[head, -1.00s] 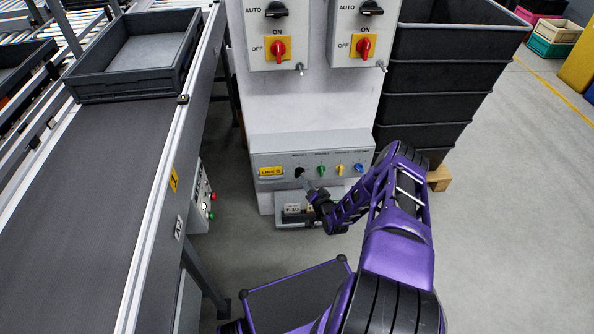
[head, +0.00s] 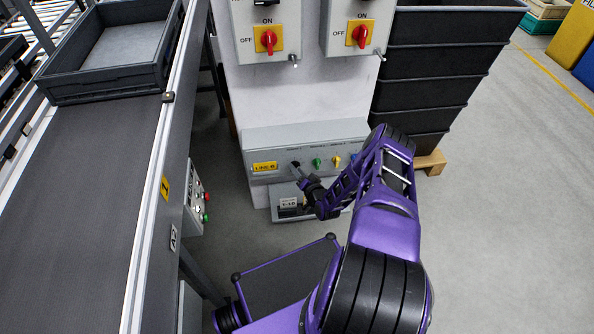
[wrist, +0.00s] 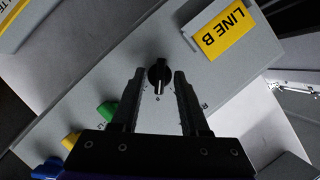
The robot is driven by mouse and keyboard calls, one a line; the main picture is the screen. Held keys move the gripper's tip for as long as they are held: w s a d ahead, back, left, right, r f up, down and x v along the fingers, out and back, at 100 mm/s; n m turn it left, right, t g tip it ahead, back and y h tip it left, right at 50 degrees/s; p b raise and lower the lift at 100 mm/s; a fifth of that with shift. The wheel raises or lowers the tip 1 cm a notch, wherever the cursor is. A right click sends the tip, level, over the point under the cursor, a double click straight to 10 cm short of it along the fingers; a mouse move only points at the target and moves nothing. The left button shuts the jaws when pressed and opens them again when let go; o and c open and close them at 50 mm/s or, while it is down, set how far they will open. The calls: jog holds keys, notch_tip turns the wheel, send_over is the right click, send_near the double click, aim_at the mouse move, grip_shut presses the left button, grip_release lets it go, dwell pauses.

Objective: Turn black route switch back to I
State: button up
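The black route switch (wrist: 159,73) is a round knob with a pale pointer line, on the grey LINE B panel (head: 325,142). In the wrist view its pointer line lies along the picture's vertical, toward the bottom. The small position marks around it are too small to read. My gripper (wrist: 160,80) is open, one dark finger on each side of the knob, with a gap to each; I cannot tell how far in front it is. In the head view my gripper (head: 302,177) is at the panel's left part and the knob is hard to make out behind it.
Green (head: 317,162), yellow (head: 336,161) and blue knobs sit to the right on the same panel. Red-handled switch boxes (head: 265,38) hang above. A conveyor (head: 75,200) runs at left, and stacked dark crates (head: 425,90) stand at right. Floor at right is clear.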

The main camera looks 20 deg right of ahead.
grip_shut()
jog(key=shift+r, duration=0.1)
jog(key=shift+w+a+r+n+g+h, duration=0.15)
jog(key=shift+n+g+h, duration=0.25)
jog(key=shift+n+h, duration=0.8)
jog(key=shift+a+f+n+g+h, duration=0.15)
jog(key=shift+n+g+h, duration=0.35)
jog(key=shift+n, duration=1.3)
jog(key=shift+r, duration=0.1)
jog(key=shift+o, duration=0.3)
grip_release()
